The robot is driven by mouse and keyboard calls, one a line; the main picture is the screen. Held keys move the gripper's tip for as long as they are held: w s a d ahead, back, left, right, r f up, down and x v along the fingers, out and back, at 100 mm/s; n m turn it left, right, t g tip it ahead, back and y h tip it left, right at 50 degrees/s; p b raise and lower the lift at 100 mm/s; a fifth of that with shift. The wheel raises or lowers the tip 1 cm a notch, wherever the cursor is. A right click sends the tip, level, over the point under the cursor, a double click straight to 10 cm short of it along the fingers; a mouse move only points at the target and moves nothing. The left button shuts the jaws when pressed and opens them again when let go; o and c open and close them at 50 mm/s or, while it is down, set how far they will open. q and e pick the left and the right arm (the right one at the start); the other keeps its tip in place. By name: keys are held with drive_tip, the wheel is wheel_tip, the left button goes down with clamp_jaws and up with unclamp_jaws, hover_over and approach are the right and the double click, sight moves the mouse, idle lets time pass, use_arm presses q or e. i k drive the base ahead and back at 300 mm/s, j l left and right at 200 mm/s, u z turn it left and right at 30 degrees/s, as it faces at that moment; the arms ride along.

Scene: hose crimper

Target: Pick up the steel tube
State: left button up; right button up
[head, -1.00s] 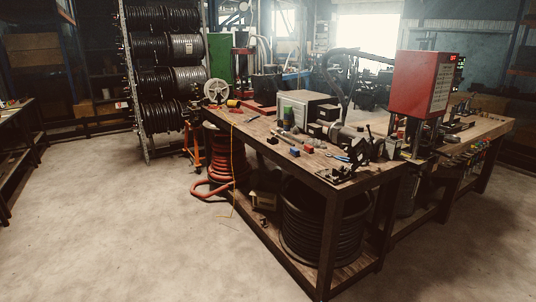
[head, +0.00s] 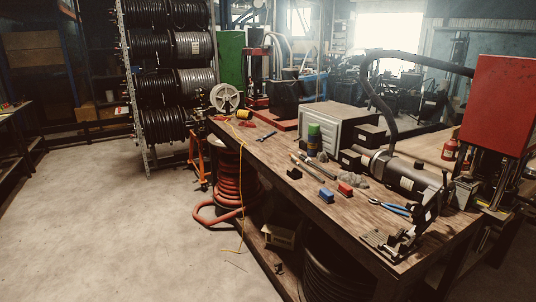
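Two slim rod-like pieces lie on the wooden workbench (head: 262,157), near its middle. One greyish slim piece (head: 320,173) may be the steel tube, but it is too small to tell for certain. A thick grey metal cylinder (head: 410,180) also lies on the bench, at the right, and looks like part of a machine. Neither of my grippers is in view.
A red block (head: 345,190), a blue block (head: 326,195), blue-handled pliers (head: 390,206) and a green-capped can (head: 314,138) stand or lie on the bench. A red machine (head: 497,105) rises at right. Coiled red hose (head: 230,177) is by the bench. Floor at left is clear.

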sight(317, 178)
drive_tip(key=i+z, duration=0.15)
drive_tip(key=i, duration=0.35)
drive_tip(key=i+j+z, duration=0.15)
drive_tip(key=i, duration=0.35)
drive_tip(key=i+j+z, duration=0.15)
drive_tip(key=i, duration=0.35)
drive_tip(key=i+j+z, duration=0.2)
drive_tip(key=i, duration=0.3)
drive_tip(key=i+j+z, duration=0.3)
drive_tip(key=j, duration=0.25)
drive_tip(key=j+z, duration=0.2)
